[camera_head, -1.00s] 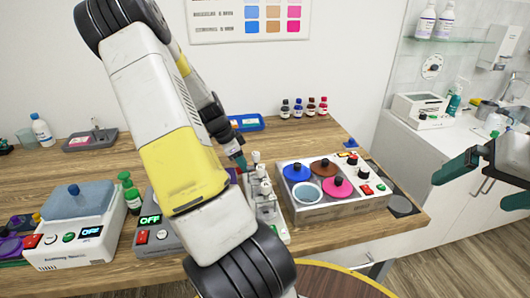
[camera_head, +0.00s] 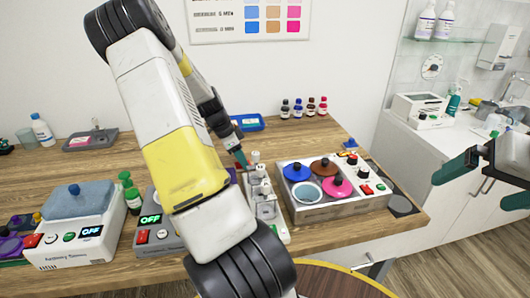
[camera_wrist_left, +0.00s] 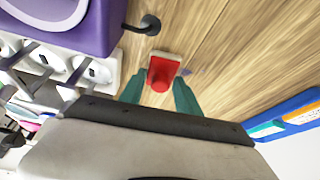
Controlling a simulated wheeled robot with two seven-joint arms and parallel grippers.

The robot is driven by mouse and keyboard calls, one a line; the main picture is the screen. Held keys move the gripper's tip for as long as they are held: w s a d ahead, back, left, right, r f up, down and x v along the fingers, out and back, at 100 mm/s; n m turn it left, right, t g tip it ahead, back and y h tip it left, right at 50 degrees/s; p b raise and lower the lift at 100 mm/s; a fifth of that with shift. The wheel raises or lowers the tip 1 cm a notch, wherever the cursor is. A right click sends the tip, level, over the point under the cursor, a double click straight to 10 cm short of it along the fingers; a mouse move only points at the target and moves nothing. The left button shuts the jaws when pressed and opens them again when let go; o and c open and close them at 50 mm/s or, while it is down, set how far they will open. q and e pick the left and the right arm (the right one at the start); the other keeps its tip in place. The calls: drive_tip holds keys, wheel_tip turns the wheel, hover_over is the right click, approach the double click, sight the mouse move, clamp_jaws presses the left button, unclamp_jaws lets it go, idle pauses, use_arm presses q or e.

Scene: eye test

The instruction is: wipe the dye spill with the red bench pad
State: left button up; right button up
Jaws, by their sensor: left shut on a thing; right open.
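The red bench pad (camera_wrist_left: 154,62) is in the left wrist view, a small red block with a round red knob, on or just above the wooden bench. My left gripper (camera_wrist_left: 158,90) has its teal fingers on either side of the knob and is shut on the pad. A small purple patch (camera_wrist_left: 186,71), perhaps part of the dye spill, shows at the pad's right edge. In the head view my left gripper (camera_head: 240,158) is beside the white tube rack (camera_head: 263,200), and the pad is hidden. My right gripper (camera_head: 482,180) is open and empty at the right.
A steel box (camera_head: 330,212) with coloured lids stands right of the rack. A purple device (camera_wrist_left: 75,25) and a grey hook-like part (camera_wrist_left: 150,24) are close to the pad. A blue tray (camera_head: 247,123) lies behind. Bare wood surrounds the pad's right side.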

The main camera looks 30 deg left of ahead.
use_arm(q)
drive_tip(key=shift+w+a+f, duration=0.15)
drive_tip(key=shift+w+a, duration=1.05)
drive_tip(key=shift+w, duration=0.2)
drive_tip(key=shift+w+a+f, duration=0.15)
drive_tip(key=shift+w+a, duration=1)
drive_tip(key=shift+w, duration=0.2)
drive_tip(key=shift+d, duration=0.1)
